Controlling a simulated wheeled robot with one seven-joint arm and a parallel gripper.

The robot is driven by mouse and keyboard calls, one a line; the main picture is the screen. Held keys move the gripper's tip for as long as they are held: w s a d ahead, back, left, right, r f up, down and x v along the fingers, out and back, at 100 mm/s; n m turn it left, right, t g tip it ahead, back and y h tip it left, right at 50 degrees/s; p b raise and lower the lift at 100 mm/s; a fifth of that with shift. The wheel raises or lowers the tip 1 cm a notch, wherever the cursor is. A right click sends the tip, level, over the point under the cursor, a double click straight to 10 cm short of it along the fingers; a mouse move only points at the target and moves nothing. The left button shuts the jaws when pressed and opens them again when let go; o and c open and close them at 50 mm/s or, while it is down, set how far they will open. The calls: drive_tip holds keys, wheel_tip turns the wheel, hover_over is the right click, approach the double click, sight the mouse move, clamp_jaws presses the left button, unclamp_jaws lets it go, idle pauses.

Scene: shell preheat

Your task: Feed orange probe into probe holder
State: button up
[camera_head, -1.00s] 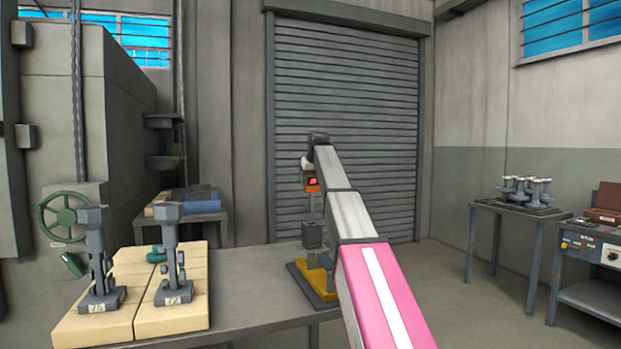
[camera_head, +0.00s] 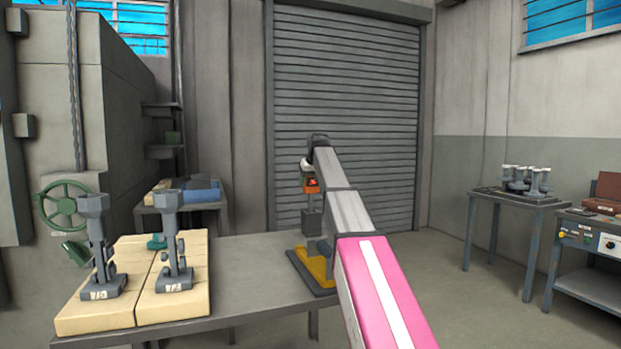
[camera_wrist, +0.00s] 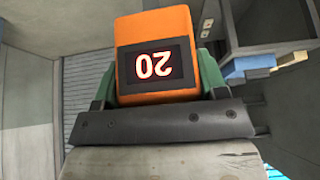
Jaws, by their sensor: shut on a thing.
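The orange probe (camera_head: 311,186) hangs from my gripper (camera_head: 308,176) in the head view, upright, with a short length of thin grey stem below it. The probe holder (camera_head: 311,222) is a grey block over a yellow base (camera_head: 318,264) on the table. The stem meets the top of the block and its lower end is hidden, seemingly inside. In the wrist view the orange housing (camera_wrist: 158,30) shows an upside-down lit "20". The green fingers of my gripper (camera_wrist: 158,88) are shut on both its sides.
Two grey stands (camera_head: 94,245) (camera_head: 173,245) with number tags stand on pale blocks at the left of the table (camera_head: 250,290). The table between them and the holder is clear. A side table (camera_head: 515,199) with several grey fittings and a control bench (camera_head: 590,240) stand at the right.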

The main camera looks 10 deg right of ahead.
sight(310, 194)
drive_tip(key=shift+f, duration=3.1)
drive_tip(key=o, duration=1.1)
drive_tip(key=v, duration=1)
drive_tip(key=shift+s+r, duration=0.25)
drive_tip(key=shift+r, duration=0.1)
drive_tip(key=shift+d, duration=0.1)
